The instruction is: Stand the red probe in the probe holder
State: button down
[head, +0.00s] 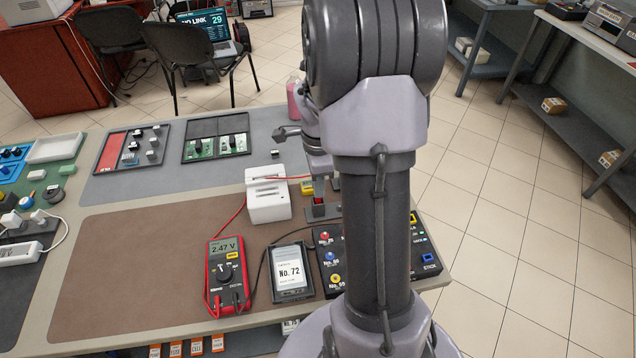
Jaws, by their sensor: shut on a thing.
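The red multimeter (227,278) lies on the brown mat and reads 2.47 V. A thin red lead rises from it, passes the white slotted block (268,203) and runs to my gripper (319,190). My gripper points down just right of that block, partly hidden by my arm. It is shut on the red probe (318,200), of which only a small red part shows at the fingertips. A dark grey block (322,212), perhaps the probe holder, is right below the fingertips. I cannot tell whether the probe is in it or above it.
A black box with coloured knobs (329,262) and a device marked No. 72 (290,272) are in front. The brown mat (130,270) is clear on the left.

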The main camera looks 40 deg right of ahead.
dwell(0.4)
jog(key=shift+f+b, duration=1)
jog(key=shift+f, duration=0.2)
jog(key=c, duration=1.3)
grip_release()
jog(key=shift+c, duration=0.2)
jog(key=o, duration=0.3)
jog(key=shift+r, duration=0.1)
